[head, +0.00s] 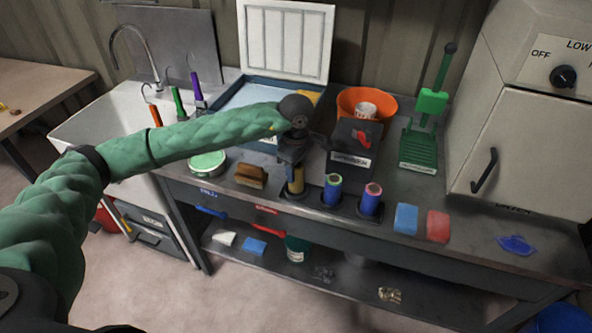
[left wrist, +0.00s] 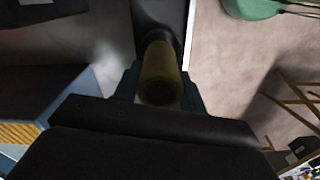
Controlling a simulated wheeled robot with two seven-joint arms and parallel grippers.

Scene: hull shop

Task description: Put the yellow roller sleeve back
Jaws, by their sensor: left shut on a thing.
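The yellow roller sleeve (head: 295,184) stands about upright at the front of the bench, below my left gripper (head: 293,164). My left gripper is shut on it near its top. In the left wrist view the yellow sleeve (left wrist: 160,77) is seen end-on between the fingers. A dark holder (head: 350,208) holds two other sleeves, one blue with a green top (head: 333,190) and one blue with a pink top (head: 371,199). The yellow sleeve is at the holder's left end; I cannot tell whether its lower end is seated there. My right gripper is not in view.
A brown brush (head: 251,175) and a green-lidded tin (head: 208,163) lie left of the sleeve. A dark box (head: 352,146) and an orange bowl (head: 374,101) stand behind. Blue (head: 405,219) and red (head: 438,226) blocks lie to the right.

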